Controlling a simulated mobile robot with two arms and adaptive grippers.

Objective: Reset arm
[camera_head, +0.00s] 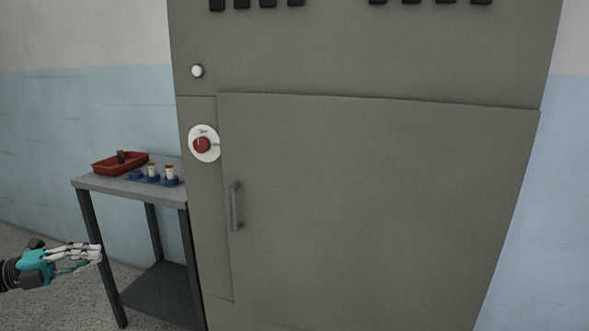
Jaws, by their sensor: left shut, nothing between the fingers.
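My left gripper (92,252) comes in at the lower left edge of the head view. It has a teal body and pale fingers that point to the right, shut and empty. In the picture it overlaps the near left leg of the small table and touches nothing that I can make out. My right gripper and arm are out of view.
A large grey cabinet (380,200) with a door handle (235,207) and a red button (202,145) fills the middle. Left of it, a metal table (95,183) holds a red tray (105,168) and a blue rack (147,180) with small bottles. Floor shows at lower left.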

